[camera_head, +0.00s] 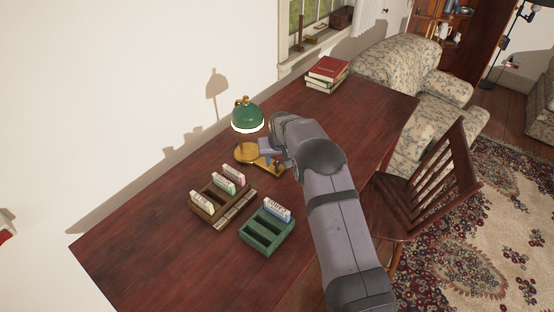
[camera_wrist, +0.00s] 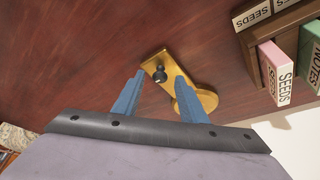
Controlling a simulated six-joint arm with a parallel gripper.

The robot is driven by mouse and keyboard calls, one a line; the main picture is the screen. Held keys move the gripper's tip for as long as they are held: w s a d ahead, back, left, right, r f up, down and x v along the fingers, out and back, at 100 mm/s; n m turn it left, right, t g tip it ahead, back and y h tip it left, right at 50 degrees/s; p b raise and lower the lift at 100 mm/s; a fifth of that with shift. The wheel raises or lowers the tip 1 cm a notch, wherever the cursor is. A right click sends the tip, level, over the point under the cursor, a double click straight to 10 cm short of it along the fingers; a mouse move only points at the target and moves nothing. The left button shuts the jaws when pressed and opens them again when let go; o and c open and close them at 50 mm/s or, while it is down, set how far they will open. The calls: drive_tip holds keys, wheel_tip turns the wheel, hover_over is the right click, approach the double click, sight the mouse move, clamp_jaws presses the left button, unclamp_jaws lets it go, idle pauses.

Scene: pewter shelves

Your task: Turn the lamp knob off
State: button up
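The lamp has a green shade (camera_head: 248,114) with a brass top, and a brass base (camera_head: 246,153) on the dark red desk. In the wrist view the brass base (camera_wrist: 178,72) carries a small dark knob (camera_wrist: 159,75) at one end. My gripper (camera_wrist: 161,86) is open, with its two blue fingers apart on either side of the knob in this view. The frames do not clearly show whether the fingers touch it. In the head view my gripper (camera_head: 271,148) is low over the base and partly hides it. Whether the lamp is lit is unclear.
A brown box (camera_head: 207,213) with upright labelled packets and a green box (camera_head: 260,240) stand in front of the lamp. Books (camera_head: 327,72) lie at the far end of the desk (camera_head: 140,255). A wooden chair (camera_head: 425,190) stands at the right. The left desk is clear.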

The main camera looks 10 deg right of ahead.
drive_tip(key=shift+c, duration=0.5)
clamp_jaws()
drive_tip(key=shift+n, duration=0.3)
drive_tip(key=n+b, duration=0.1)
drive_tip(key=n+y+b, duration=0.1)
drive_tip(key=shift+d+f+n, duration=0.15)
drive_tip(key=shift+d+n, duration=0.1)
drive_tip(key=shift+n, duration=0.05)
drive_tip(key=n+y+b, duration=0.1)
drive_tip(key=n, duration=0.1)
drive_tip(key=shift+w+d+n+g+b, duration=0.1)
drive_tip(key=shift+n+g+b, duration=0.2)
drive_tip(key=shift+w+d+n+g+y, duration=0.1)
drive_tip(key=shift+n+g+y, duration=0.3)
drive_tip(key=shift+n, duration=0.8)
drive_tip(key=shift+n+y, duration=0.3)
drive_tip(key=shift+n, duration=0.6)
drive_tip(key=shift+d+n+g, duration=0.1)
drive_tip(key=shift+n+g, duration=0.2)
